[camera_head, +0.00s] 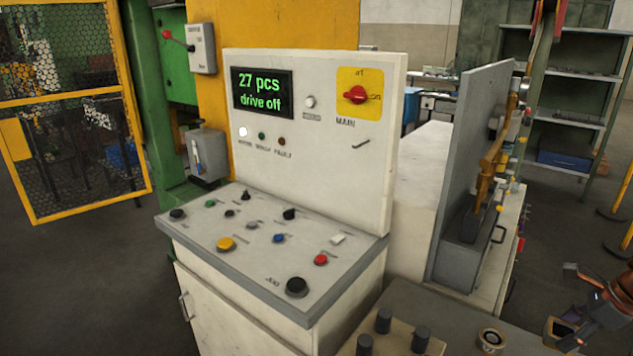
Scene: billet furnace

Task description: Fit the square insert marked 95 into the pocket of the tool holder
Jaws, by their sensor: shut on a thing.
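My gripper (572,308) is at the lower right edge of the head view, above the floor to the right of a dark bench top (452,318). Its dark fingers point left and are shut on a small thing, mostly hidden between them. I cannot make out its shape or any mark on it. I cannot pick out the square insert marked 95 or a tool holder with a pocket in this view.
A beige block with several dark round pegs (383,320) and a small metal ring (490,340) are on the bench top. A control console (310,150) reads "27 pcs drive off". A grey upright panel (470,150) stands behind the bench. Shelves (570,125) stand at the back right.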

